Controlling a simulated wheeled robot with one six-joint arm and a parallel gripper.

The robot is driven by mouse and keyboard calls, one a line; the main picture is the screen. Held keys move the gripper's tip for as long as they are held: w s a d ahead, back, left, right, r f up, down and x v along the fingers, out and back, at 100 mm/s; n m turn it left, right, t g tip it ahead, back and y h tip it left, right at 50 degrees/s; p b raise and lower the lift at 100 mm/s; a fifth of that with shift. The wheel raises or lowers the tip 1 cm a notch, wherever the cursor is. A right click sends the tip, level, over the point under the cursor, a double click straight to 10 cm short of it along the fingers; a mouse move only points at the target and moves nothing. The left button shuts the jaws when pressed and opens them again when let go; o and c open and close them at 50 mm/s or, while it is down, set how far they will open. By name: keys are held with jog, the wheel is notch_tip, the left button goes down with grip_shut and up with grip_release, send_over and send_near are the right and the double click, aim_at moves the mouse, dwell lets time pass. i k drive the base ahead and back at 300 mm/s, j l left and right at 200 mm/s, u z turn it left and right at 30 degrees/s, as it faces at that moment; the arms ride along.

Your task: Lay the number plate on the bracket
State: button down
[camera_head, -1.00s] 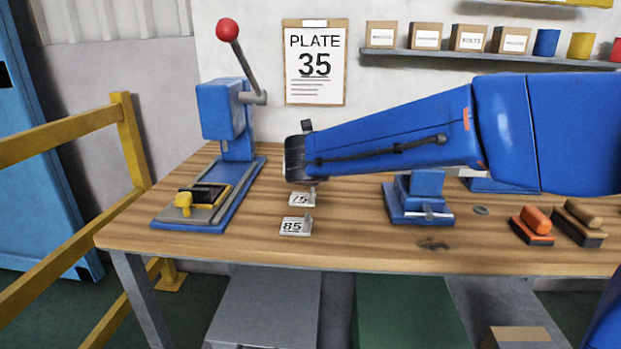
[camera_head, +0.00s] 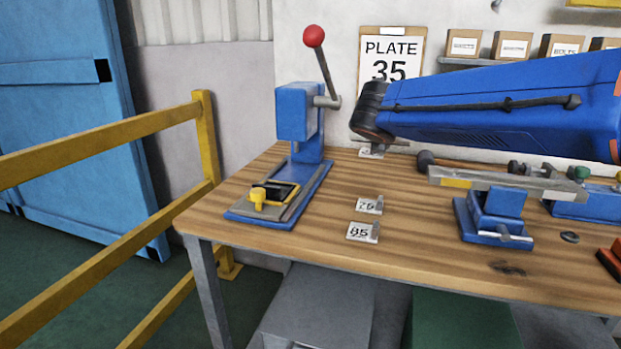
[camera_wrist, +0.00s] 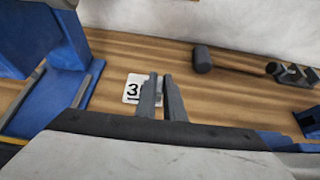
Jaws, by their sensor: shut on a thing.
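My gripper (camera_wrist: 162,97) is shut on the grey upright tab of a white number plate (camera_wrist: 136,88). In the wrist view the plate shows a "3"; the fingers hide the rest. In the head view part of this plate (camera_head: 371,152) shows beneath my gripper, towards the back of the bench. I cannot tell whether it touches the wood. A blue press (camera_head: 296,115) stands left of my gripper, with a black and yellow fixture (camera_head: 275,193) on its base. I cannot tell for sure whether that fixture is the bracket.
Plates marked 75 (camera_head: 369,205) and 85 (camera_head: 362,232) lie in front of my gripper. A blue stand (camera_head: 493,215) with a metal bar across it is to the right. A mallet (camera_wrist: 203,60) lies behind. A yellow railing (camera_head: 100,145) runs left of the bench.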

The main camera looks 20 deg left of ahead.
aim_at(274, 191)
jog(key=k+j, duration=0.15)
jog(key=j, duration=0.2)
jog(key=k+j, duration=0.2)
jog(key=j, duration=0.2)
jog(key=k+j, duration=0.15)
jog(key=j, duration=0.2)
